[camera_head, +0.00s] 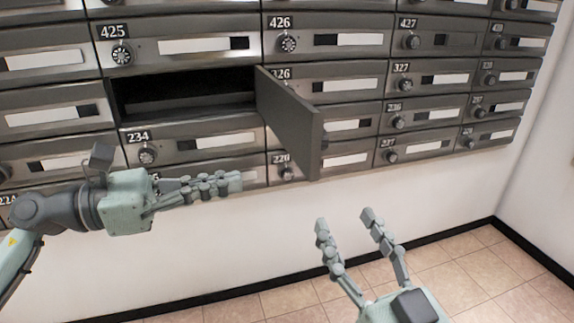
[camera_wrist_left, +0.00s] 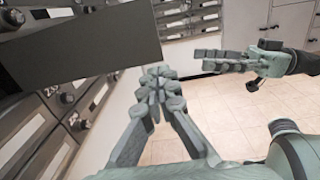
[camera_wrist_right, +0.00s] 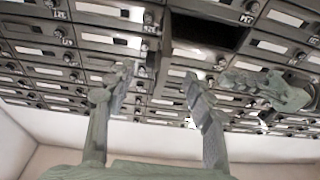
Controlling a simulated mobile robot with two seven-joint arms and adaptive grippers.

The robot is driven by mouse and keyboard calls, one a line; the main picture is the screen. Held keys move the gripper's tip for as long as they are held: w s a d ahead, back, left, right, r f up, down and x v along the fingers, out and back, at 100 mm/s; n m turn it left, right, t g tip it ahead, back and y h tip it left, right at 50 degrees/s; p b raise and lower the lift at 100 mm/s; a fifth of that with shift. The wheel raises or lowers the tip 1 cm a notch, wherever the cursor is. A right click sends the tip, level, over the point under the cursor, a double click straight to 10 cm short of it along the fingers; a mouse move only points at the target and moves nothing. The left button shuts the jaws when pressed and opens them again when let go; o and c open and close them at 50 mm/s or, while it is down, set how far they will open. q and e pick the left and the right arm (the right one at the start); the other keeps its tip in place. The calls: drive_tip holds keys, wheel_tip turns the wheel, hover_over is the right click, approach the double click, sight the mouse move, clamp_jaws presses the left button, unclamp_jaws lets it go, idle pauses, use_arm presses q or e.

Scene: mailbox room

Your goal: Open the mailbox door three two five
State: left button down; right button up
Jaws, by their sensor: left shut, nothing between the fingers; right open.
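An open mailbox door (camera_head: 290,120) stands swung outward, hinged at the right of a dark open compartment (camera_head: 190,88) between 425 above and 234 below. Its number face is turned away, so I cannot read it; 326 is just to its right. In the left wrist view the door is a large dark panel (camera_wrist_left: 90,45). My left gripper (camera_head: 238,182) is shut and empty, below and left of the door's lower edge, apart from it. My right gripper (camera_head: 345,215) is open and empty, lower right of the door, fingers pointing up; it fills the right wrist view (camera_wrist_right: 155,80).
Rows of closed grey mailboxes with dial locks surround the opening, such as 425 (camera_head: 180,45) and 327 (camera_head: 430,78). A bare white wall (camera_head: 240,240) lies below them. The tiled floor (camera_head: 480,270) at the lower right is clear.

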sight(310, 167)
use_arm(q)
drive_tip(key=p+x, duration=0.1)
drive_tip(key=x, duration=0.8)
drive_tip(key=shift+d, duration=0.1)
drive_tip(key=shift+w+d+p, duration=0.15)
drive_tip(key=shift+d+p, duration=0.15)
drive_tip(key=shift+d, duration=0.1)
use_arm(e)
drive_tip(key=w+d+f+g+h, duration=0.1)
drive_tip(key=d+f+g+h, duration=0.1)
drive_tip(key=f, duration=0.7)
drive_tip(key=shift+d+g+h, duration=0.4)
drive_tip(key=shift+d+g, duration=0.45)
drive_tip(key=shift+g, duration=0.35)
